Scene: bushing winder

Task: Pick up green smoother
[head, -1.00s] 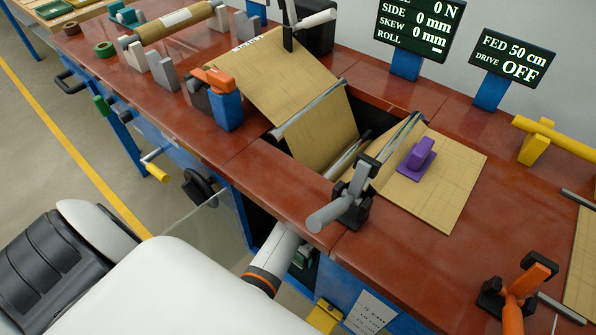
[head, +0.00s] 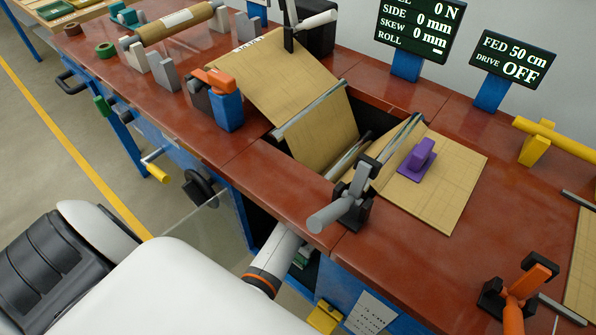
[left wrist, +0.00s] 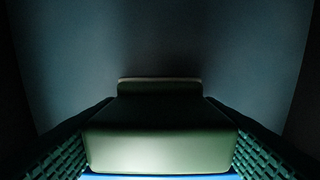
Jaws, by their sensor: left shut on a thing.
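The green smoother is a dull green block (left wrist: 160,150) in the left wrist view, with a broad front face and a narrower raised part behind. My left gripper (left wrist: 160,140) is shut on it, with a dark green ribbed finger pad on each side. In the head view my left arm reaches into the dark opening under the red bench top, where the bench edge hides most of the gripper. A small greenish patch (head: 302,260) shows there, too small to tell whether it is the smoother or a finger pad. My right gripper is not in view.
The red bench top (head: 290,195) overhangs the opening. A grey-handled clamp (head: 345,205) stands at its edge just above my arm. A purple smoother (head: 417,160) rests on the tan sheet (head: 450,185). A yellow block (head: 325,317) is below right of the opening.

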